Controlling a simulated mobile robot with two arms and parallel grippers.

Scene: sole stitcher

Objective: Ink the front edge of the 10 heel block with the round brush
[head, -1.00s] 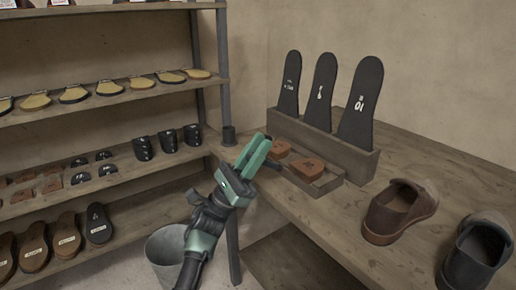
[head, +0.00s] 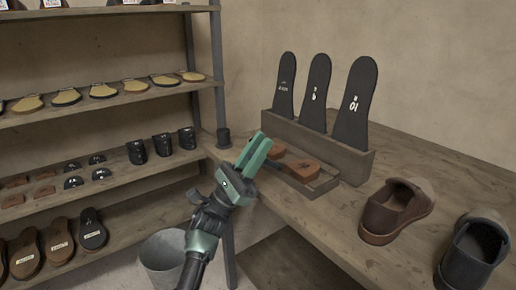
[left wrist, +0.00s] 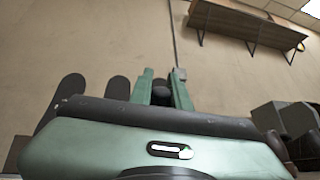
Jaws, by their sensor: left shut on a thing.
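My left gripper (head: 257,150) is over the bench's left end, its fingers beside the low wooden tray (head: 322,184). In the left wrist view its fingers (left wrist: 162,88) are shut on a dark, round-ended thing (left wrist: 160,96), which looks like the round brush. Its bristles are hidden. Brown heel blocks (head: 300,168) sit in the tray, partly behind the gripper. Their numbers are too small to read, so I cannot tell which is the 10. A black sole template marked 10 (head: 355,107) stands behind the tray's right end. My right gripper is out of view.
A small dark cup (head: 223,138) stands at the bench's left corner. Brown (head: 394,212) and black (head: 474,257) shoes stand on the right of the bench (head: 440,170). Shelves of shoe parts (head: 120,205) fill the left. A grey bucket (head: 162,262) is on the floor.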

